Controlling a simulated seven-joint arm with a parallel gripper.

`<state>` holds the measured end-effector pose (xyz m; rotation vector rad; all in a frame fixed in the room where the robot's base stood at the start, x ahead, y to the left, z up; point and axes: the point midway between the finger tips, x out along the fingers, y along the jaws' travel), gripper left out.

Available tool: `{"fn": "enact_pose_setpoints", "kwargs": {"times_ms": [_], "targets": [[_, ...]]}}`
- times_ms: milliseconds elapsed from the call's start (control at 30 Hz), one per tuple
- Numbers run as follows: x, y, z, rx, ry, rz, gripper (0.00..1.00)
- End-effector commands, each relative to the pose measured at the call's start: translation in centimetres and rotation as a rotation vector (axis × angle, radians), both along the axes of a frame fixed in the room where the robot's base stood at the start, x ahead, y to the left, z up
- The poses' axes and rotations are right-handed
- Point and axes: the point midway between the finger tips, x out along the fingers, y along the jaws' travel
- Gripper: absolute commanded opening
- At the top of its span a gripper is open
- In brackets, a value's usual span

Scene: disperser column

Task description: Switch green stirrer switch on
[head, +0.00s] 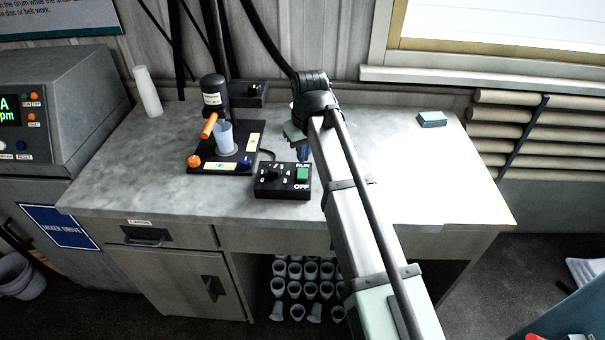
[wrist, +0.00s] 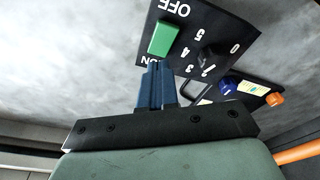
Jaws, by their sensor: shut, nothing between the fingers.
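In the wrist view the green switch (wrist: 163,38) shows upside down, just beyond my fingertips. I cannot tell whether the fingertips touch the box. A dial (head: 274,174) with numbers sits left of the switch.
The disperser stand (head: 237,160) with a pale beaker (head: 225,138) and an orange handle (head: 208,126) stands left of the box.

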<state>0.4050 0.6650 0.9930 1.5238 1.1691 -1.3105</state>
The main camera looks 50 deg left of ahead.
Motion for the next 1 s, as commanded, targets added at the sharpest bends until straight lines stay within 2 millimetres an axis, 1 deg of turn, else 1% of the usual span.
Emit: {"fn": "enact_pose_setpoints", "kwargs": {"times_ms": [533, 633, 1000], "targets": [[0.0, 0.0, 3.5, 0.000, 0.000, 0.000, 0.00], [0.0, 0.0, 3.7, -0.001, 0.000, 0.000, 0.00], [0.0, 0.0, 3.7, 0.000, 0.000, 0.000, 0.00]]}}
